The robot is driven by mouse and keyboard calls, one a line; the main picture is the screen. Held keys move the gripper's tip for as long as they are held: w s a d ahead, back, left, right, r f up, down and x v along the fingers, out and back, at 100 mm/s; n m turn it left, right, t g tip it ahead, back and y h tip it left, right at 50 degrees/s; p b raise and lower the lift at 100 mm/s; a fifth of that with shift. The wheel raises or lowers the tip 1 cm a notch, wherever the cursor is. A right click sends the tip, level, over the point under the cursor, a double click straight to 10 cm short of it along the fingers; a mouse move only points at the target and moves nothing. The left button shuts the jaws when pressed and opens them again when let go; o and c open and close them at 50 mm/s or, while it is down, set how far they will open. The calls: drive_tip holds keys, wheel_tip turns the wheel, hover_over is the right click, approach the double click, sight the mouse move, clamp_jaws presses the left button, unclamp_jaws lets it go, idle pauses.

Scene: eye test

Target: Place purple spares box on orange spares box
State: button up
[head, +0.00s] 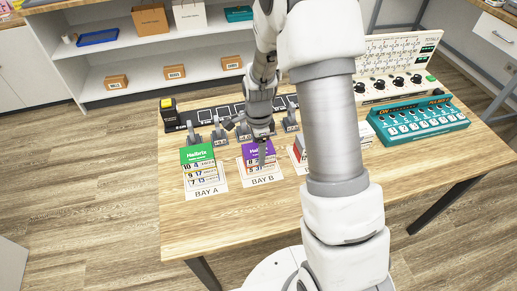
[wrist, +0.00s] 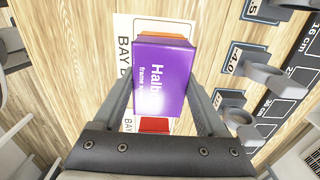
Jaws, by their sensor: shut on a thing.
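The purple spares box (head: 250,150) is at the top of the stack at the BAY B card in the head view. In the wrist view the purple box (wrist: 163,75) lies between the two fingers of my gripper (wrist: 162,90), which is shut on it. An orange edge (wrist: 166,27), apparently the orange spares box, shows past one end of the purple box; the rest of it is hidden underneath. I cannot tell whether the two touch. In the head view my gripper (head: 263,158) is over BAY B.
A green-topped stack (head: 197,154) stands at BAY A (head: 206,190), left. A red box (wrist: 154,124) is on the other side, partly hidden by my arm in the head view. Grey stands (head: 219,133) line the back. A teal device (head: 418,119) is at right. The front table is clear.

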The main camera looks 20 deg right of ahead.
drive_tip(key=o, duration=1.4)
drive_tip(key=s+r+n+t+p, duration=0.1)
drive_tip(key=s+r+n, duration=0.1)
drive_tip(key=r, duration=0.8)
drive_tip(key=s+r+n+t+p, duration=0.1)
drive_tip(key=s+r+n, duration=0.15)
drive_tip(key=r, duration=0.85)
drive_tip(key=s+r+n+t, duration=0.1)
drive_tip(key=s+r+n, duration=0.2)
drive_tip(key=s+n, duration=0.1)
drive_tip(key=s+r+n+t, duration=0.1)
drive_tip(key=s+r+n, duration=0.2)
drive_tip(key=s+n, duration=0.2)
drive_tip(key=s+r+n+t, duration=0.1)
drive_tip(key=s+r+n, duration=0.2)
drive_tip(key=s, duration=0.4)
drive_tip(key=shift+n+t, duration=0.3)
drive_tip(key=shift+n, duration=0.45)
drive_tip(key=shift+r, duration=0.2)
